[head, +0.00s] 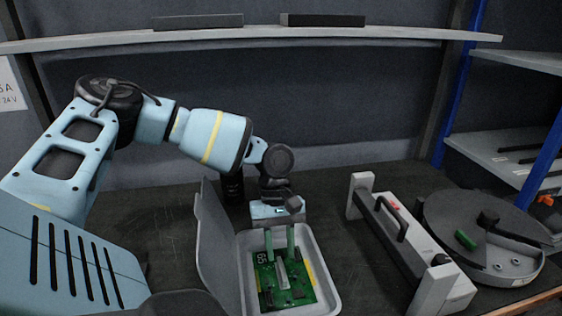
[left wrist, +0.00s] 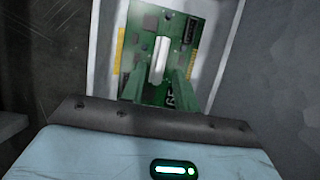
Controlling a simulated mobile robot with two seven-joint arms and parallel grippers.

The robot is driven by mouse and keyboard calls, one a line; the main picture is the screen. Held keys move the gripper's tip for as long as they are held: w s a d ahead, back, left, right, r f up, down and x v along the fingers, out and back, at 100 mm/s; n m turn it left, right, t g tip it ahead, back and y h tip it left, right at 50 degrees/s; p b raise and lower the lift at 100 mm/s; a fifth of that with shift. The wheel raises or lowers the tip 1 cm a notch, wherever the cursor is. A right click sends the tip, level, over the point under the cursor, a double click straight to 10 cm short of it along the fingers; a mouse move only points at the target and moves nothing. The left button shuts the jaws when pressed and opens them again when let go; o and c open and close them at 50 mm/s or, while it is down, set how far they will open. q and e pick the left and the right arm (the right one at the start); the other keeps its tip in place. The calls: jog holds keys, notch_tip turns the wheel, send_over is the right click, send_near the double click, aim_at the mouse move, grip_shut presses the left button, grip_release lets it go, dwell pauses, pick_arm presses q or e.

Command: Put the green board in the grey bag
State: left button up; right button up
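The green board (head: 283,284) lies face up in a light grey tray (head: 328,290) with a raised grey flap (head: 213,232) on its left side. A pale upright bar stands on the board's middle. The board also shows in the left wrist view (left wrist: 146,88). My left gripper (head: 280,256) points down over the board. Its two green fingers are apart, one to each side of the pale bar, with gaps showing in the left wrist view (left wrist: 160,78). I cannot tell whether the fingertips reach down beside the bar. No separate grey bag is clear to me. My right gripper is out of view.
A white-grey device with a black handle (head: 405,240) stands right of the tray. A round grey unit (head: 470,235) is beyond it. A dark cylinder (head: 232,188) stands behind the flap. A shelf (head: 250,35) spans the back. Dark bench is clear left of the flap.

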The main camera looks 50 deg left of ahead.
pick_arm(q)
jog(key=v, duration=0.8)
